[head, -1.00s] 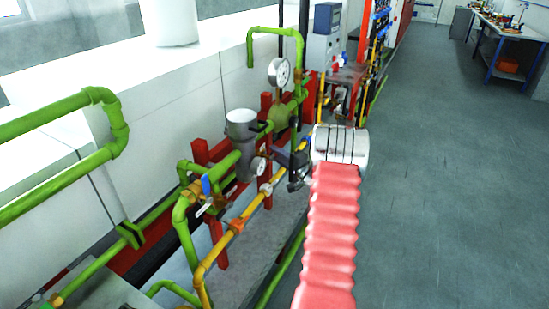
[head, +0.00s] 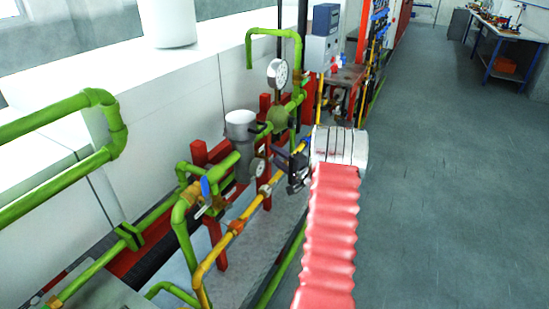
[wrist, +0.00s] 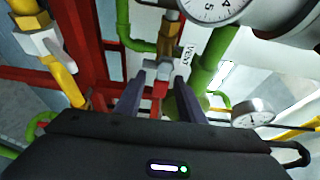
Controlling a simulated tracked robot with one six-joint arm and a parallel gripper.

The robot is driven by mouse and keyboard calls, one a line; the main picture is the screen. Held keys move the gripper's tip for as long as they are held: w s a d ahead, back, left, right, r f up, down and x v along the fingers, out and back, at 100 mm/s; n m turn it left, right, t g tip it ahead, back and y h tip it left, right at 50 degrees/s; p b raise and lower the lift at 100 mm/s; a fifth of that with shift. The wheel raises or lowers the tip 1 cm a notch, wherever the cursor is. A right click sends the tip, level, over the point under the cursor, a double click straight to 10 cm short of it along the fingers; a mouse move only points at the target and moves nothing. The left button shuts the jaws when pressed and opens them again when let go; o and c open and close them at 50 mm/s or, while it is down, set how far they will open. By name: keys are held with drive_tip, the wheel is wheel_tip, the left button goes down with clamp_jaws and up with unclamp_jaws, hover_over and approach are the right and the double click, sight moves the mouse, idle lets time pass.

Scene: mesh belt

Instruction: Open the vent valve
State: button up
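The vent valve (wrist: 168,32) shows at the top centre of the wrist view as a brass body on a green pipe. A white "VENT" tag (wrist: 187,56) hangs beside it. Its red handle (wrist: 160,90) points down toward my gripper. My gripper (wrist: 160,78) is open, with one dark finger on each side of the handle. I cannot tell whether either finger touches it. In the head view my gripper (head: 292,166) is among the pipes, left of the white wrist joint. The vent valve is not clearly visible there.
A large pressure gauge (wrist: 212,8) and a smaller gauge (wrist: 252,112) are close on the right. A yellow pipe valve (wrist: 42,42) and red frame bars are on the left. A blue-handled valve (head: 205,187) stands nearer.

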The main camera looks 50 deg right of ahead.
drive_tip(key=s+a, duration=0.1)
drive_tip(key=s, duration=1.2)
drive_tip(key=shift+s+a, duration=0.25)
drive_tip(key=shift+s, duration=0.05)
drive_tip(key=shift+f, duration=0.15)
